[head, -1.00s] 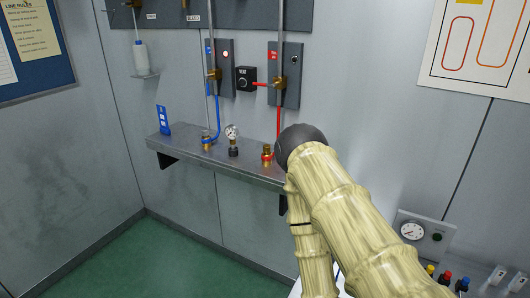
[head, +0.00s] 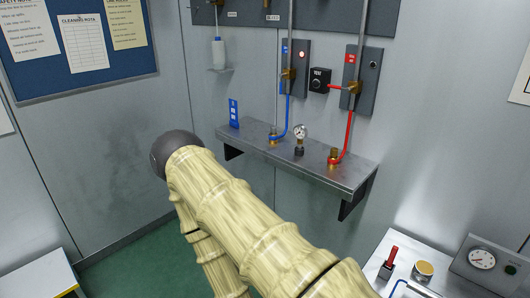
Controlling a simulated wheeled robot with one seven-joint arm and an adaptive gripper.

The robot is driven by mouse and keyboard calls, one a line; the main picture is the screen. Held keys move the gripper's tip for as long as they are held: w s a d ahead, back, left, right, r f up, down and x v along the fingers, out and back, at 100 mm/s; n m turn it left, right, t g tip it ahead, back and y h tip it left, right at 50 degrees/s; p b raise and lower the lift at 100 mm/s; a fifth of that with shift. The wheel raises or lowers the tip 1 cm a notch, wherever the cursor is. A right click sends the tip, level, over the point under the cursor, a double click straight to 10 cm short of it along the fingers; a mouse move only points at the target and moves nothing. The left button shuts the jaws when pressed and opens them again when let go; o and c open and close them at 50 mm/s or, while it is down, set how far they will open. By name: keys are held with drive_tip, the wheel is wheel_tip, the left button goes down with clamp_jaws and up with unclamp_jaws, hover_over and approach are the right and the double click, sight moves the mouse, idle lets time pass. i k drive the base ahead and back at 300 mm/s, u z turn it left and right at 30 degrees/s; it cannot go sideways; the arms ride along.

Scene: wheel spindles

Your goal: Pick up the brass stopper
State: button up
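Two small brass fittings stand on the grey wall shelf (head: 345,178): the left brass fitting (head: 273,136) by the blue hose, the right brass fitting (head: 333,156) by the red hose. A round brass-topped piece (head: 424,269) sits on the white bench at the lower right. I cannot tell which of these, if any, is the brass stopper. My arm, in a pale bamboo-patterned cover with a dark rounded joint, crosses the lower middle of the head view. My gripper is not visible, so its state and any contact are hidden.
A small gauge (head: 299,136) stands between the fittings. A blue tag (head: 234,113) is at the shelf's left end. A red-handled piece (head: 389,262) and a gauge box (head: 483,259) are on the right bench (head: 376,256). A white surface (head: 38,274) is at lower left.

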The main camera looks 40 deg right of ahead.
sight(333, 151)
drive_tip(key=u, duration=0.75)
drive_tip(key=k, duration=0.75)
drive_tip(key=z, duration=1.6)
